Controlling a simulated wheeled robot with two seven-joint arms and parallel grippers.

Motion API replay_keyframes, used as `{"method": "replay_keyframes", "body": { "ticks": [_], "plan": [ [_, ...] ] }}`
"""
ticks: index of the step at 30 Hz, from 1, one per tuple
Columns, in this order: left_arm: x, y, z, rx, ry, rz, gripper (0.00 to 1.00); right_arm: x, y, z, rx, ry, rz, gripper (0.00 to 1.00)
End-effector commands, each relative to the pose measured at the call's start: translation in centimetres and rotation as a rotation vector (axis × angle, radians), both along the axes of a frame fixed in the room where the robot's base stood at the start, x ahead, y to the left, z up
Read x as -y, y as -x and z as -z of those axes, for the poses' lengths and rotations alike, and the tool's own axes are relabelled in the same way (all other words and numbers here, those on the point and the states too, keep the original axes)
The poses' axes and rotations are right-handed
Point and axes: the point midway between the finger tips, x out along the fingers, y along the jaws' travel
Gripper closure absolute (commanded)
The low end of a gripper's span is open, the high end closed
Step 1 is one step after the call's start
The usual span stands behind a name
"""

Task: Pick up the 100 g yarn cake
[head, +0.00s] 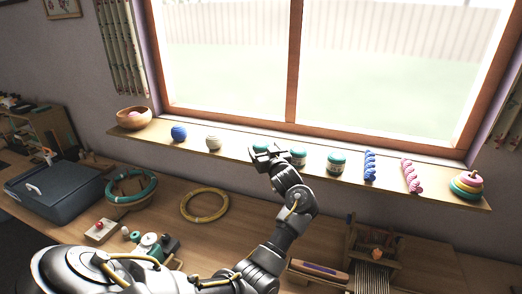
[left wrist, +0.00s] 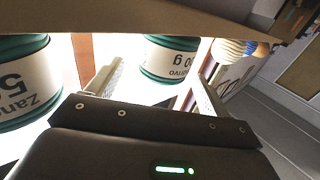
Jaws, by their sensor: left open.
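Green yarn cakes with white labels stand on the windowsill. In the left wrist view, upside down, one cake (left wrist: 172,58) reads what looks like "00 g", its first digit unclear. It lies in line with the gap between my left gripper's fingers (left wrist: 158,88), beyond their tips, apparently untouched. A nearer cake (left wrist: 25,80), its label starting with "5", is outside the left-hand finger. In the head view my left gripper (head: 264,151) is open and empty at the sill, partly hiding a cake behind it. Two more cakes, a middle one (head: 298,157) and a right one (head: 337,162), stand right of it.
On the sill (head: 440,187) are a wooden bowl (head: 134,118), blue ball (head: 179,133), white ball (head: 212,142), blue skein (head: 370,165), pink skein (head: 411,175) and stacked rings (head: 466,184). The window is close behind. A yellow hoop (head: 204,219) lies on the table below.

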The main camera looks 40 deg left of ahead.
Motion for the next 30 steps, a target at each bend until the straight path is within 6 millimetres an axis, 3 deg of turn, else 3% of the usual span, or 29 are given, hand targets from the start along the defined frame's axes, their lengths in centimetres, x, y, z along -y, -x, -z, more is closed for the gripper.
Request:
{"method": "replay_keyframes", "body": {
  "ticks": [4, 9, 13, 22, 30],
  "plan": [
    [-0.5, -0.3, -0.1, -0.002, -0.002, 0.000, 0.20, -0.1, -0.9, -0.7, 0.012, -0.002, 0.000, 0.64],
    [-2.9, -1.4, 0.1, -0.004, -0.003, -0.001, 0.20, -0.1, -0.5, -2.6, 0.008, -0.002, 0.000, 0.64],
    [-4.1, -2.3, 0.4, -0.002, -0.001, 0.001, 0.20, -0.1, 0.0, -2.8, 0.001, -0.001, 0.000, 0.64],
    [-4.4, -2.6, 0.6, 0.001, 0.001, 0.003, 0.20, -0.1, 0.2, -2.8, -0.002, -0.001, 0.000, 0.64],
    [-4.4, -2.5, 0.6, 0.000, 0.000, 0.002, 0.54, 0.0, 0.1, -2.8, -0.001, -0.001, 0.000, 0.64]
  ]
}}
